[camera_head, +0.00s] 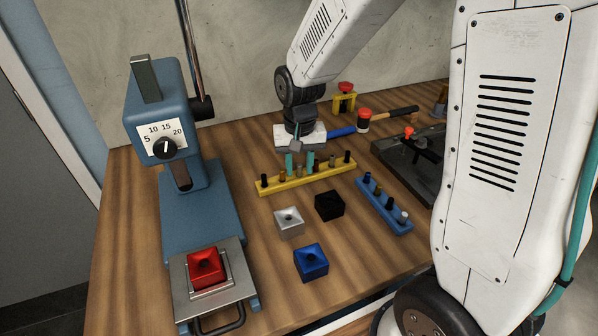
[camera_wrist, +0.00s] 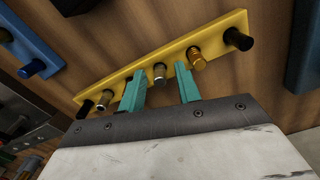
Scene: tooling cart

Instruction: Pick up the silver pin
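A yellow rack (camera_head: 318,179) holds a row of upright pins, and it also shows in the wrist view (camera_wrist: 128,72). A silver-grey pin (camera_wrist: 159,73) stands in it near the middle. My gripper (camera_head: 300,163) is above the rack. In the wrist view its two teal fingers (camera_wrist: 159,87) are apart, one on each side of that pin, with gaps visible. A gold pin (camera_wrist: 196,59) stands just right of the right finger. Another silver-looking pin (camera_head: 402,217) stands at the near end of the blue rack (camera_head: 384,208).
Black pins (camera_wrist: 238,39) stand at the yellow rack's ends. Silver (camera_head: 289,223), black (camera_head: 329,206) and blue (camera_head: 311,263) blocks lie in front. A blue press (camera_head: 196,215) with a red block (camera_head: 207,267) is at left.

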